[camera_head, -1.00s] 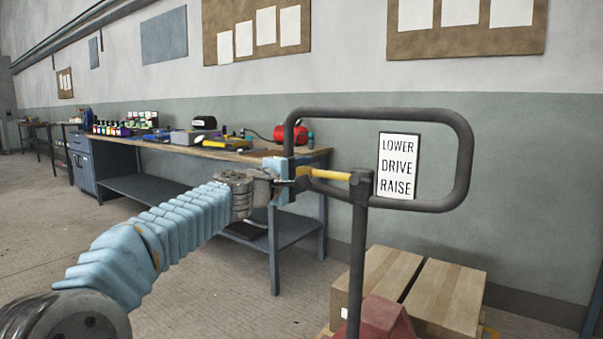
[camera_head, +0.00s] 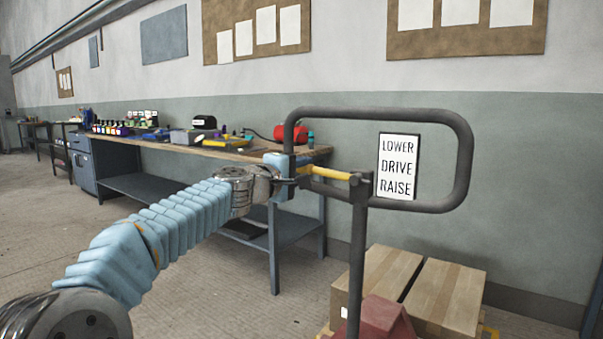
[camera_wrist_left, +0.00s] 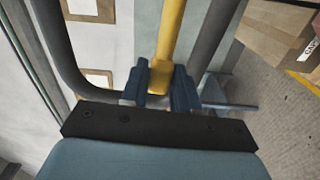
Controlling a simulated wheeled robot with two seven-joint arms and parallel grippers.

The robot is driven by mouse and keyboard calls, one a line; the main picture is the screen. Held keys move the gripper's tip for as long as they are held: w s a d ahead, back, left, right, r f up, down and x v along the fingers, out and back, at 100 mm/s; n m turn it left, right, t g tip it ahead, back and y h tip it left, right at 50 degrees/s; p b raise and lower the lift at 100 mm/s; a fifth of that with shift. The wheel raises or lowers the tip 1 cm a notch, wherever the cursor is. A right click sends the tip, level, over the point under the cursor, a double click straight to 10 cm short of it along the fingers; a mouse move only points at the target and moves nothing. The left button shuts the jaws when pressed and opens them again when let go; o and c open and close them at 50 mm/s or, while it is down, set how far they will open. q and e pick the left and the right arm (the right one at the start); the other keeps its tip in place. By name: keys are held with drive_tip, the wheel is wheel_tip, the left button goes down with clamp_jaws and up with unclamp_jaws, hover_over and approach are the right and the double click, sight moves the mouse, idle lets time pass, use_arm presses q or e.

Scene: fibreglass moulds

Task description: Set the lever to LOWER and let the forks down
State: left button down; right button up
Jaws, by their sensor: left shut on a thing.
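The yellow lever (camera_head: 332,174) sticks out to the left from the dark post of the pallet truck's handle (camera_head: 462,150), close to level and tilted slightly up at its free end. My left gripper (camera_head: 300,172) is shut on that free end. In the left wrist view the yellow lever (camera_wrist_left: 169,40) runs down between the two blue fingers (camera_wrist_left: 159,88). The sign (camera_head: 398,166) reads LOWER, DRIVE, RAISE from top to bottom. Part of the truck's red body (camera_head: 385,320) shows at the bottom; the forks are hidden.
Cardboard boxes (camera_head: 445,295) stand low behind the post. A workbench (camera_head: 150,146) with bottles, tools and a red item (camera_head: 290,133) runs along the wall. The loop handle's bars surround the lever area closely. The floor to the left is clear.

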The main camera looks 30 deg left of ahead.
use_arm(q)
drive_tip(key=shift+d+r+m+p, duration=0.25)
drive_tip(key=shift+r+m+p, duration=0.1)
drive_tip(key=shift+r+m, duration=0.5)
drive_tip(key=shift+d+r+m+p, duration=0.25)
drive_tip(key=shift+r+m+p, duration=0.1)
drive_tip(key=shift+r+m, duration=0.5)
drive_tip(key=shift+d+r+m+p, duration=0.25)
drive_tip(key=shift+r+m+p, duration=0.1)
drive_tip(key=shift+r+m, duration=0.5)
drive_tip(key=c, duration=0.9)
unclamp_jaws()
drive_tip(key=shift+r, duration=0.1)
drive_tip(key=s, duration=0.4)
drive_tip(key=s+b, duration=0.1)
drive_tip(key=s, duration=0.4)
drive_tip(key=s+a+b, duration=0.1)
drive_tip(key=s, duration=0.4)
drive_tip(key=shift+w, duration=0.1)
